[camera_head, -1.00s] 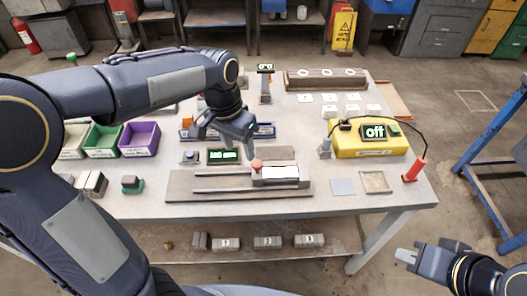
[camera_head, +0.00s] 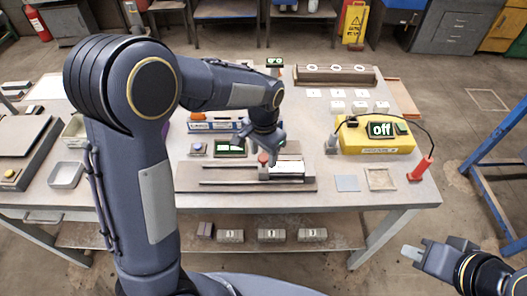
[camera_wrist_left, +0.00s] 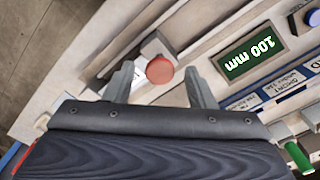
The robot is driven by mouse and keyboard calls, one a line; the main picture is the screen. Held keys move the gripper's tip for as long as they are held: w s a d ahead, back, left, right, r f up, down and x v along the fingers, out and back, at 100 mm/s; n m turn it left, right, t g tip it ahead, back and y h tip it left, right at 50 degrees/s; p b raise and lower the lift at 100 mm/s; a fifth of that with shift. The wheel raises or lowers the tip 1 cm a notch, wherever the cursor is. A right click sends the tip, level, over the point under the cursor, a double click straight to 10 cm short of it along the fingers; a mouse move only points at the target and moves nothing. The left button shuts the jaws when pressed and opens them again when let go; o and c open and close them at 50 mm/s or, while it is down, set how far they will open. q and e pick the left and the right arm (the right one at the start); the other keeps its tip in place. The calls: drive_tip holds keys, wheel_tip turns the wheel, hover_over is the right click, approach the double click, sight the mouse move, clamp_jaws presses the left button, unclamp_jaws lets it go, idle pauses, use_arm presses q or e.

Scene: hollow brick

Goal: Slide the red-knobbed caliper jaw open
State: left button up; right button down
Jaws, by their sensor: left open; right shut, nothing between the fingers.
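The caliper (camera_head: 230,186) is a brown-grey board with rails lying flat on the table. Its sliding jaw carries a red knob (camera_head: 263,158) near the middle of the board, beside a pale block (camera_head: 288,169). My left gripper (camera_head: 267,152) is open, pointing down at the knob. In the left wrist view the red knob (camera_wrist_left: 160,70) shows between the two spread fingers, with gaps on both sides. I cannot tell whether the fingertips reach down to its height. A green display (camera_wrist_left: 249,57) reads 100 mm. My right gripper (camera_head: 412,254) is shut and empty, off the table at lower right.
Trays lie at left.

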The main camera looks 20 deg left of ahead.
use_arm(q)
clamp_jaws()
drive_tip(key=s+a, duration=0.2)
drive_tip(key=a, duration=0.5)
drive_tip(key=shift+a+b, duration=0.3)
drive_tip(key=shift+a, duration=0.05)
unclamp_jaws()
drive_tip(key=shift+s, duration=0.1)
wheel_tip(320, 180, up, 8)
idle(0.4)
idle(0.4)
